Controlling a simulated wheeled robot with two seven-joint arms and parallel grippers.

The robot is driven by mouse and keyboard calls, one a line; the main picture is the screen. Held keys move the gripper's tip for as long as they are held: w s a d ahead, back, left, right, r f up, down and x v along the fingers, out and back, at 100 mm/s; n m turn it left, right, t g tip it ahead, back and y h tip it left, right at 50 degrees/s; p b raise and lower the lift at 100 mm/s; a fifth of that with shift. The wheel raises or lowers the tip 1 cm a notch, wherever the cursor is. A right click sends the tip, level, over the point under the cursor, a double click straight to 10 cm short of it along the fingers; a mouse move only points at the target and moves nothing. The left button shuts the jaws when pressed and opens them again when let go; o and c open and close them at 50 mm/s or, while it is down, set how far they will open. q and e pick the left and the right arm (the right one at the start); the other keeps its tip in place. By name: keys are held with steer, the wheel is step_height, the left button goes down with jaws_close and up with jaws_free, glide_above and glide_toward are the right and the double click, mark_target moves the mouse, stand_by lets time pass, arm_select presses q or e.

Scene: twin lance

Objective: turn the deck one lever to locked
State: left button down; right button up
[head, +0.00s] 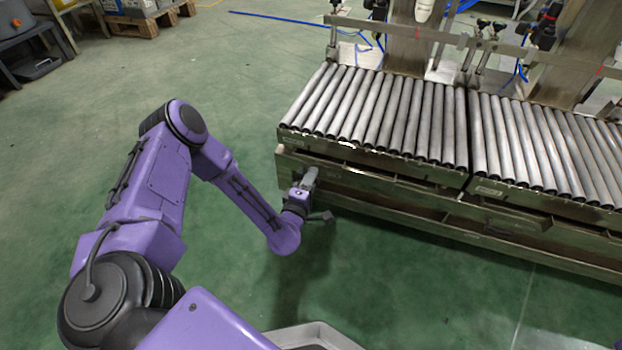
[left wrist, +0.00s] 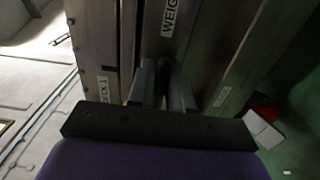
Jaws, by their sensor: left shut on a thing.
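My left gripper (head: 309,180) is at the front left corner of the roller conveyor, against its side frame below the rollers. In the left wrist view the two grey fingers (left wrist: 163,88) are shut on a dark, narrow piece between them, which appears to be the deck one lever (left wrist: 165,72). A white label reading DECK 1 (left wrist: 103,90) is on the frame to the left of the fingers. The fingers hide most of the lever, so its angle cannot be told. In the head view the gripper hides it. My right gripper is not in view.
The roller conveyor (head: 380,110) fills the right side, with a second roller deck (head: 545,150) beside it. A label beginning WEIG (left wrist: 170,18) is on the frame beyond the fingers. Green floor (head: 400,290) in front is clear. Pallets (head: 150,20) stand far left.

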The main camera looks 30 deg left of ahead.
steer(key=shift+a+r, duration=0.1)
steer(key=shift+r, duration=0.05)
arm_select(q)
steer(key=m+p, duration=0.2)
steer(key=m, duration=0.1)
steer(key=shift+f+m, duration=0.3)
steer(key=shift+f, duration=0.1)
steer(key=shift+f+m, duration=0.15)
steer(key=shift+m, duration=0.25)
steer(key=shift+s+a+f+m+p, duration=0.15)
steer(key=shift+a+f+m+p, duration=0.6)
steer(key=shift+m, duration=1.5)
steer(key=shift+s+a+f+m+p, duration=0.15)
steer(key=shift+a+m+p, duration=0.15)
steer(key=shift+m+p, duration=1.4)
steer(key=shift+s+a+f+m+p, duration=0.15)
steer(key=shift+a+f+m+p, duration=0.3)
steer(key=shift+m, duration=2.3)
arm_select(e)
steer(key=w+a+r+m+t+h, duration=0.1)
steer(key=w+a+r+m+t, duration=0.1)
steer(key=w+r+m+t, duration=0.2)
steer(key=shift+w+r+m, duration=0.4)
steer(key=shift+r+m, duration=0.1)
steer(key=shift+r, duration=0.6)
arm_select(q)
steer(key=shift+a+r, duration=0.1)
steer(key=shift+a, duration=0.1)
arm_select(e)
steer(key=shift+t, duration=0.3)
